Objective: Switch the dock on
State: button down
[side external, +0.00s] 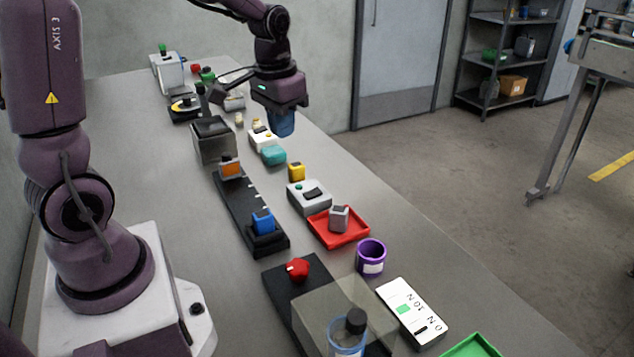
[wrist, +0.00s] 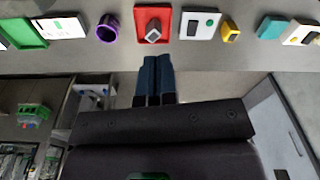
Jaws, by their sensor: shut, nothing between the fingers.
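No part is marked as the dock that I can read. A light grey box (side external: 309,197) with a black rocker and a small green button sits mid-table; it also shows at the top of the wrist view (wrist: 187,26). The rocker's setting is too small to tell. A white box (side external: 261,141) with small coloured parts stands farther back and shows at the wrist view's right edge (wrist: 293,40). My gripper (side external: 282,132) is in the air near the table's right edge, apart from both boxes. Its blue fingers (wrist: 154,62) are shut and empty.
A red tray (side external: 323,233) holding a grey block (side external: 339,218) touches or nearly touches the grey box. A yellow block (side external: 296,172) and teal block (side external: 273,156) stand behind it. A black rail (side external: 240,202) lies left. A purple cup (side external: 370,257) and white panel (side external: 411,310) are nearer.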

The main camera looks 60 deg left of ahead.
send_over(318, 189)
jog(key=s+d, duration=0.2)
jog(key=s, duration=0.3)
notch_tip(318, 189, down, 9)
jog(key=w+a+m, duration=0.1)
jog(key=w+a+r+m, duration=0.1)
jog(key=w, duration=0.1)
jog(key=f, duration=0.4)
jog(key=w+f, duration=0.1)
jog(key=f, duration=0.8)
jog(key=shift+w+d, duration=0.1)
jog(key=shift+w, duration=0.1)
jog(key=shift+w+f, duration=0.1)
jog(key=shift+f, duration=0.3)
